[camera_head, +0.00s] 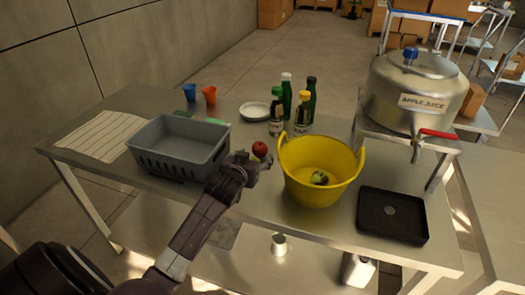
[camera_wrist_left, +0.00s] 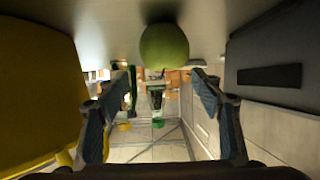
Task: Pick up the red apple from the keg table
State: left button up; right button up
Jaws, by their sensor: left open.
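The red apple (camera_head: 259,148) sits on the steel table (camera_head: 240,200), between a grey crate and a yellow bucket. My left gripper (camera_head: 256,164) is open just on the near side of the apple. In the left wrist view, which looks upside down, a round green fruit (camera_wrist_left: 165,47) appears ahead between the spread fingers of my left gripper (camera_wrist_left: 160,80). By its place it seems to be the same apple from its other side. No contact shows between the fingers and the fruit. My right gripper is not in view.
The grey crate (camera_head: 165,160) stands close left and the yellow bucket (camera_head: 325,190) close right. Several bottles (camera_head: 287,100) and a white plate (camera_head: 254,111) are behind. A black tray (camera_head: 392,225) and an apple juice pot (camera_head: 415,85) are to the right.

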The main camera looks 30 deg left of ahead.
aim_at(258, 148)
pick_arm(q)
jog(key=x, duration=0.2)
jog(key=shift+w+a+f, duration=0.15)
jog(key=shift+w+a, duration=0.1)
jog(key=shift+a, duration=0.05)
jog(key=shift+w+a+f, duration=0.1)
jog(key=shift+w, duration=0.3)
jog(key=shift+w+a, duration=0.1)
jog(key=shift+w, duration=0.1)
jog(key=shift+w+a, duration=0.1)
jog(key=shift+w, duration=0.15)
jog(key=p+x, duration=0.1)
jog(key=x, duration=0.2)
jog(key=shift+w+a, duration=0.25)
jog(key=shift+w+a+f, duration=0.15)
jog(key=shift+w+f, duration=0.15)
jog(key=shift+w, duration=0.3)
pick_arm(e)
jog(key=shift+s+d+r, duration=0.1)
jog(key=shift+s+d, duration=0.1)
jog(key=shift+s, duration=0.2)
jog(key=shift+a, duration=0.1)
